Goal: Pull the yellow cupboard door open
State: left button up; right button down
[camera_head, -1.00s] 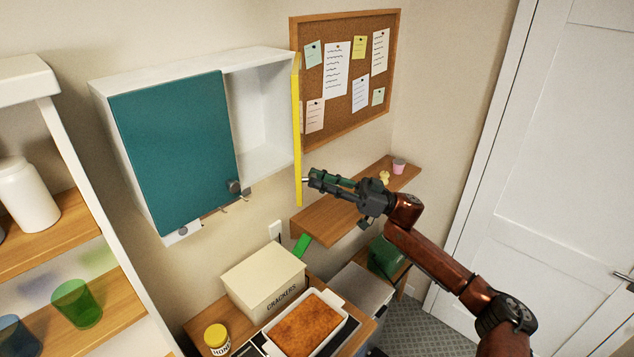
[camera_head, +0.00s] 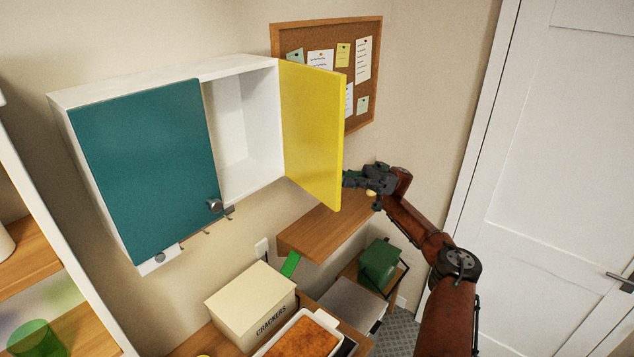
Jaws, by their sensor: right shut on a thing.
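My left gripper is not in view.
A cork board (camera_head: 357,100) with notes hangs behind the door. A wooden wall shelf (camera_head: 320,228) is below it. A crackers box (camera_head: 252,304) and a baking dish (camera_head: 310,335) stand underneath. A white room door (camera_head: 560,160) is at the right.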

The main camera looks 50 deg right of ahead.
jog(key=shift+d+f, duration=0.15)
jog(key=c, duration=2.1)
grip_release()
jog(key=o, duration=0.4)
jog(key=shift+d, duration=0.15)
notch_tip(320, 180, up, 10)
jog(key=shift+r, duration=0.1)
